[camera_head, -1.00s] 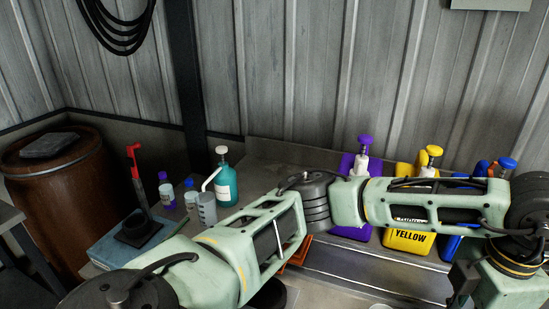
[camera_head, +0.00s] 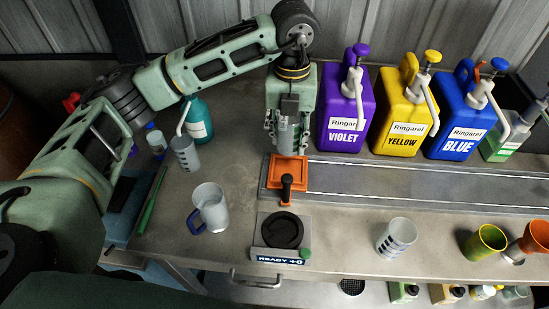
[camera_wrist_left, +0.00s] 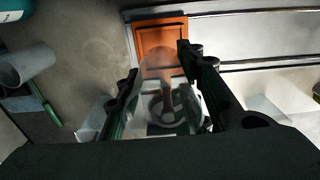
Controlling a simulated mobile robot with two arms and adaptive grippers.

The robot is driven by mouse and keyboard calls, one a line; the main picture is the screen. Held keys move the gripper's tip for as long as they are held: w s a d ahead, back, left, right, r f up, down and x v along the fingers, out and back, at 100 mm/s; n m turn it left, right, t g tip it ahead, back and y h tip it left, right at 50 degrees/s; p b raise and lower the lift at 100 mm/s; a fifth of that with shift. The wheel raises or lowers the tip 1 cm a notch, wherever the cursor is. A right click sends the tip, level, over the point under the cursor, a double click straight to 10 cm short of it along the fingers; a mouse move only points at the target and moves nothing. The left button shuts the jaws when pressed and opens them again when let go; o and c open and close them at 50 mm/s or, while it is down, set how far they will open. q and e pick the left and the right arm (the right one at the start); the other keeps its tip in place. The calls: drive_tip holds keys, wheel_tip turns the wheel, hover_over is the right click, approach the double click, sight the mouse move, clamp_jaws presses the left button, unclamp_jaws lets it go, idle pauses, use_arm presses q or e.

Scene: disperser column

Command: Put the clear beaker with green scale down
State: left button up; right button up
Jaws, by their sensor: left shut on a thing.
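My left gripper (camera_head: 288,140) points down above the orange plate (camera_head: 300,165) of the rail, in front of the violet jug. It is shut on a clear beaker (camera_head: 290,136), held upright above the plate, largely covered by the fingers. In the left wrist view the see-through beaker (camera_wrist_left: 158,68) sits between the two fingers of the gripper (camera_wrist_left: 165,92), and the orange plate (camera_wrist_left: 148,27) shows behind it. The green scale cannot be made out clearly. My right gripper is not in view.
Violet (camera_head: 343,118), yellow (camera_head: 403,112) and blue (camera_head: 462,120) jugs stand behind the rail (camera_head: 420,180). A blue-handled beaker (camera_head: 212,205), a round dark pad (camera_head: 282,230), a blue-marked beaker (camera_head: 397,238) and yellow (camera_head: 484,243) and orange (camera_head: 533,240) cups stand in front.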

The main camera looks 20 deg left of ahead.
sight(289, 147)
use_arm(q)
drive_tip(key=f+p, duration=0.1)
drive_tip(key=f, duration=0.3)
drive_tip(key=shift+d, duration=0.2)
wheel_tip(289, 147, down, 4)
drive_tip(key=shift+f+p, duration=0.15)
drive_tip(key=shift+p, duration=0.5)
drive_tip(key=shift+f, duration=0.15)
drive_tip(key=o, duration=0.6)
drive_tip(key=shift+f, duration=0.1)
drive_tip(key=o, duration=0.5)
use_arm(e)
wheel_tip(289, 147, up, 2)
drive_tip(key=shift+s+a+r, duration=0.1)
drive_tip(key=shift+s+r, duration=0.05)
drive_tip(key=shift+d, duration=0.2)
